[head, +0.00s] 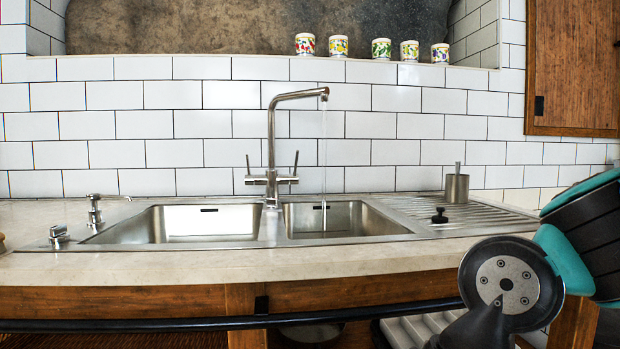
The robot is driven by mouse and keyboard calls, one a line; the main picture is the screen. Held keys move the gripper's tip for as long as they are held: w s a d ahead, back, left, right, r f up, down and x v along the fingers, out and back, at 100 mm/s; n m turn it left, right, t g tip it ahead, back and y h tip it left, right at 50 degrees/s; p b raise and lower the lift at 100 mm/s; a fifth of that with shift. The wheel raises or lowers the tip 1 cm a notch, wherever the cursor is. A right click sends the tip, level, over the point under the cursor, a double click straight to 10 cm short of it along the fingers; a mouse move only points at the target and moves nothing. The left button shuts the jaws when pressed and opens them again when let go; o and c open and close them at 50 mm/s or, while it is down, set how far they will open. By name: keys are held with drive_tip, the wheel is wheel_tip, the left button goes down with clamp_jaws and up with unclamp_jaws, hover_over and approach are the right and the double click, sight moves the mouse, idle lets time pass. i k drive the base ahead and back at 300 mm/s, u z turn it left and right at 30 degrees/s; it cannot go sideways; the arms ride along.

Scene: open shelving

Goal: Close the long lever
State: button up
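A tall steel tap (271,135) with an angular spout stands behind the sink. A thin stream of water (324,150) runs from the spout into the right basin. The tap has two thin upright levers at its base, a left lever (248,164) and a right lever (295,163). The right lever looks slightly longer and leans a little to the right. My arm shows at the lower right, well away from the tap. My gripper is not in view.
The steel sink has a left basin (190,224) and a right basin (350,218). A soap pump (95,210) stands at left. A steel cup (457,188) and small black object (439,216) are on the drainboard. A black rail (200,324) runs along the counter front.

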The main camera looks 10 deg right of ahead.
sight(293, 177)
drive_tip(key=z, duration=0.5)
drive_tip(key=k, duration=1.2)
drive_tip(key=i, duration=0.45)
drive_tip(key=u, duration=0.75)
drive_tip(key=i, duration=1.2)
drive_tip(key=z, duration=0.4)
